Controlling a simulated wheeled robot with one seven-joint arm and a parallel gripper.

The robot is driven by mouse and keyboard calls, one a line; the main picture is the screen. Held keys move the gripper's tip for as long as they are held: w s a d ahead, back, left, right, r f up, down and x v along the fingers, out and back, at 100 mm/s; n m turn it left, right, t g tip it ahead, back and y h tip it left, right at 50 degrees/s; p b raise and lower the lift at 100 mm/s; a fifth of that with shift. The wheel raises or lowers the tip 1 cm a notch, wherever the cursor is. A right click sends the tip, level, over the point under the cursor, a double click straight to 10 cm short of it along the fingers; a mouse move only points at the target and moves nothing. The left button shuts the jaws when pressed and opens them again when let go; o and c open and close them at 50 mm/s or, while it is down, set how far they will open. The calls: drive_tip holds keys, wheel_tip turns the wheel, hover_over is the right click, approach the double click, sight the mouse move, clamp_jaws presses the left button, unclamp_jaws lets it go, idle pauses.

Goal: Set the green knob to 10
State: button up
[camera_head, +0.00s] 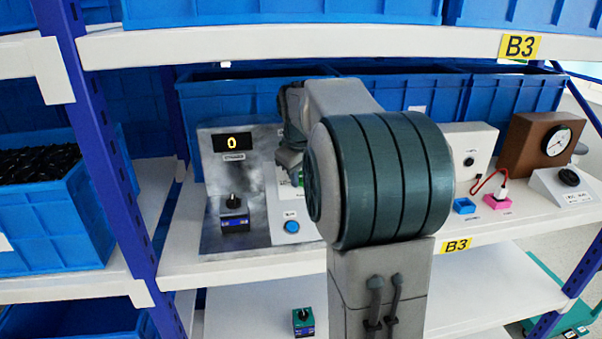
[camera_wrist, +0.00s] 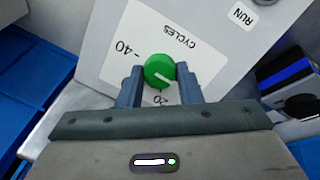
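The green knob (camera_wrist: 158,68) is round, with a white pointer line, on a light panel marked CYCLES, 40 and 20. The lettering appears upside down in the wrist view, and the pointer slants to the lower right. The 20 is partly hidden below the knob. My gripper (camera_wrist: 160,76) has one finger on each side of the knob, with narrow gaps that look open; firm contact is not visible. In the head view, my arm hides most of the knob panel (camera_head: 277,205), and only a bit of green shows beside my gripper.
A display reading 0 (camera_head: 233,142) and a black knob on a blue base (camera_head: 234,214) stand left of the panel. A blue button (camera_head: 291,227) is on its lower part. An analog gauge (camera_head: 556,141) stands far right. Blue bins line the back, and a shelf hangs above.

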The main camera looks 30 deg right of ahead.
sight(300, 176)
drive_tip(key=o, duration=0.4)
drive_tip(key=shift+w+r, duration=0.2)
drive_tip(key=shift+r, duration=0.05)
drive_tip(key=shift+f, duration=0.1)
drive_tip(key=shift+s, duration=0.1)
drive_tip(key=shift+a+r, duration=0.15)
drive_tip(key=shift+r, duration=0.3)
drive_tip(key=shift+s+a+r+b, duration=0.2)
drive_tip(key=shift+s+r+b, duration=0.15)
drive_tip(key=shift+r, duration=0.15)
drive_tip(key=shift+s+a+r+b, duration=0.2)
drive_tip(key=shift+s+r, duration=0.1)
drive_tip(key=shift+r, duration=0.15)
drive_tip(key=s+a+b, duration=0.2)
drive_tip(key=s+a, duration=0.3)
drive_tip(key=s, duration=0.5)
drive_tip(key=shift+a+b, duration=0.25)
drive_tip(key=shift+b, duration=0.05)
drive_tip(key=s+a+f+m+y, duration=0.1)
drive_tip(key=s+a+f+m, duration=0.1)
drive_tip(key=s+a+f, duration=0.2)
drive_tip(key=s+a+f+m+y, duration=0.1)
drive_tip(key=s+a+f, duration=0.4)
drive_tip(key=s+f, duration=0.5)
drive_tip(key=shift+s+a+f+m+g, duration=0.2)
drive_tip(key=shift+s+f+m+g, duration=0.15)
drive_tip(key=shift+f, duration=0.6)
